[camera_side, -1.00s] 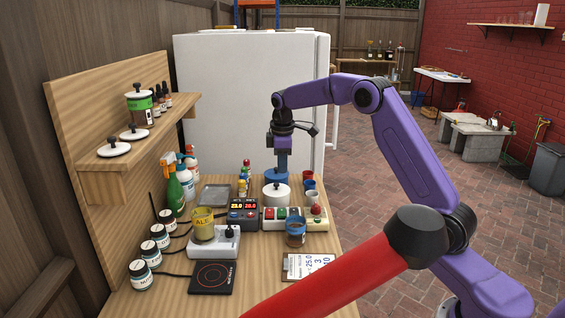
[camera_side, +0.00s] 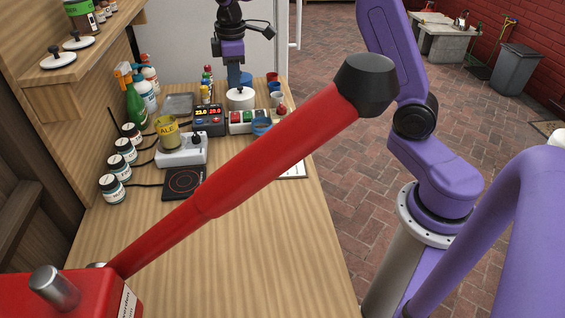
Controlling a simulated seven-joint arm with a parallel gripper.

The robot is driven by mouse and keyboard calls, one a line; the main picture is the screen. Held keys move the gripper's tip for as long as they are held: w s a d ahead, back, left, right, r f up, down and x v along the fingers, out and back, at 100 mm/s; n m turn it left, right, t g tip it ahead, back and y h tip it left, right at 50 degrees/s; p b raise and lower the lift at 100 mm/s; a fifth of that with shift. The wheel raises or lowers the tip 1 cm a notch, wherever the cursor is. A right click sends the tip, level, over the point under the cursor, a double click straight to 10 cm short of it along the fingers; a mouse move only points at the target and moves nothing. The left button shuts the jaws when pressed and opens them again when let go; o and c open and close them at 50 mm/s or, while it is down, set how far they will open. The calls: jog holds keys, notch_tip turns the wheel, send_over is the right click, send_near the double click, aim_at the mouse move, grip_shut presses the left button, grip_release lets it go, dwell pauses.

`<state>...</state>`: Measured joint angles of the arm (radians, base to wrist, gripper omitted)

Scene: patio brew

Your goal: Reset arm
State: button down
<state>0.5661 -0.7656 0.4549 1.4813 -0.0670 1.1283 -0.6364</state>
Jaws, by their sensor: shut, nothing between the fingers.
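The white control box (camera_side: 241,126) with small red and green switches stands on the bench near its far right part. It is small in the picture, so I cannot tell the green switch's position. My gripper (camera_side: 239,84) points down behind the box, just above a white round-topped object (camera_side: 240,98). It is shut with nothing held. I cannot tell whether its blue tip touches that object.
A long red bar (camera_side: 270,150) with a black cap crosses the foreground. The yellow mug (camera_side: 167,132), white power strip (camera_side: 181,154), black hot plate (camera_side: 184,184) and dark display unit (camera_side: 208,120) stand left of the box.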

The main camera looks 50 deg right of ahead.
jog(key=s+a+n, duration=0.1)
jog(key=s+a, duration=0.3)
jog(key=s, duration=0.4)
jog(key=s+a, duration=0.5)
jog(key=s, duration=0.4)
jog(key=s+d+f+n, duration=0.1)
jog(key=s+d, duration=0.1)
jog(key=s, duration=0.8)
jog(key=s+d+f+y, duration=0.1)
jog(key=s+f, duration=0.1)
jog(key=s, duration=0.8)
jog(key=shift+d+n+g, duration=0.4)
